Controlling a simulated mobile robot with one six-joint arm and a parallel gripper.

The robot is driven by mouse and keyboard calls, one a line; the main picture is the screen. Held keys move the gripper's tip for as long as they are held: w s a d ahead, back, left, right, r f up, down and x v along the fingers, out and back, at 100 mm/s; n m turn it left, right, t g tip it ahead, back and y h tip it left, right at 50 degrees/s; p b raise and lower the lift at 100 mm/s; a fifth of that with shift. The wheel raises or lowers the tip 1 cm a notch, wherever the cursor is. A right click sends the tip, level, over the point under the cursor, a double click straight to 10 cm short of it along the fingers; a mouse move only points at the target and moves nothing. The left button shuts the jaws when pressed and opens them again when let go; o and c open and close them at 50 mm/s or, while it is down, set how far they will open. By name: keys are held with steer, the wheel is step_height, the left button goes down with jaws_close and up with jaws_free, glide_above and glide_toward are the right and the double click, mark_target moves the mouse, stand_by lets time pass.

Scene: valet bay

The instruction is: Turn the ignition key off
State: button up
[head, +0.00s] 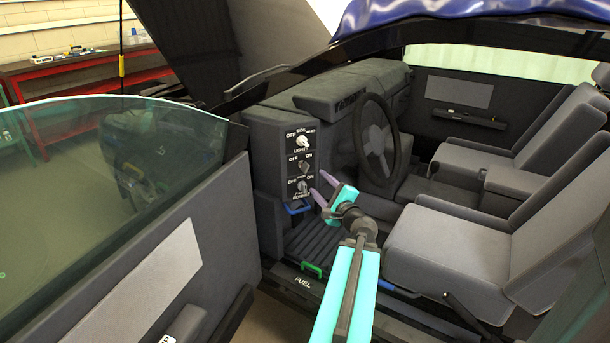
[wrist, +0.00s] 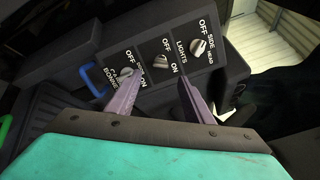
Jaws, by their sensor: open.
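The dark switch panel (head: 283,186) stands at the left end of the dashboard, with three controls stacked on it. The middle control, a small grey key-like piece (head: 303,165), sits between OFF and ON; its name label is not readable, so I cannot be sure it is the ignition key. It also shows in the wrist view (wrist: 161,60), and its exact setting is unclear. My gripper (head: 320,186) is open and empty, in front of the panel's lower half. In the wrist view its purple fingers (wrist: 158,82) point at the panel, apart, either side of the middle control's line.
A lights knob (head: 302,141) is above and another OFF/ON knob (head: 303,187) below, close to my fingers. A blue handle (head: 298,208) and green fuel lever (head: 311,268) sit lower. The steering wheel (head: 377,140) is to the right; the open door (head: 150,260) stands left.

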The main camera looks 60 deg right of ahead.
mark_target(307, 170)
steer(key=shift+w+d+f+b, duration=0.15)
steer(key=shift+w+b, duration=0.25)
steer(key=shift+b, duration=2.3)
steer(key=shift+r+b+x, duration=0.2)
steer(key=shift+b+x, duration=0.2)
steer(key=shift+x, duration=5.15)
steer(key=shift+d, duration=0.1)
steer(key=shift+c, duration=0.4)
